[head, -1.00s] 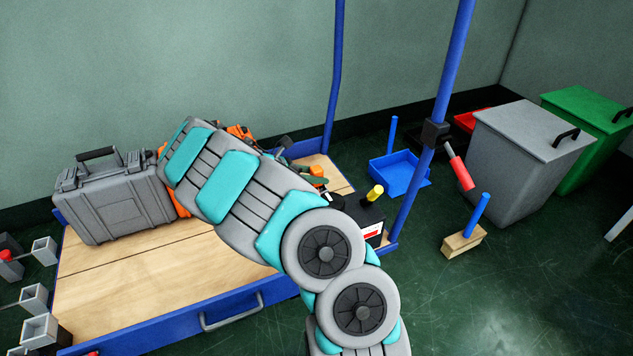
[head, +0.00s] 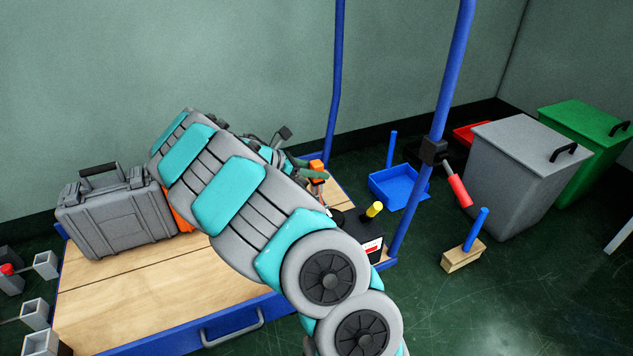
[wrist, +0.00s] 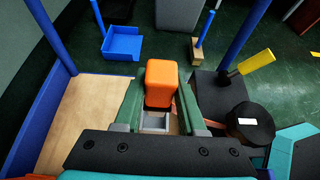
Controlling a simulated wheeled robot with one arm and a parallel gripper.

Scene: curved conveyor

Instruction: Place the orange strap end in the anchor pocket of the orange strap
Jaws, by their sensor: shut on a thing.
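The orange strap end (wrist: 161,82) is a rounded orange block in the wrist view. My gripper (wrist: 160,98) is shut on it, with a green finger on each side. In the head view the orange strap end (head: 316,167) shows as a small piece beyond my arm, above the right part of the wooden deck. Grey square open pockets (head: 46,264) stand at the far left of the head view, well away from my gripper. I cannot tell which one belongs to the orange strap.
A grey case (head: 118,218) stands on the wooden cart deck (head: 150,285), with an orange thing (head: 180,218) beside it, partly behind my arm. Blue posts (head: 338,70) rise from the cart. A black box (head: 372,245) sits at its right corner. The deck's front left is clear.

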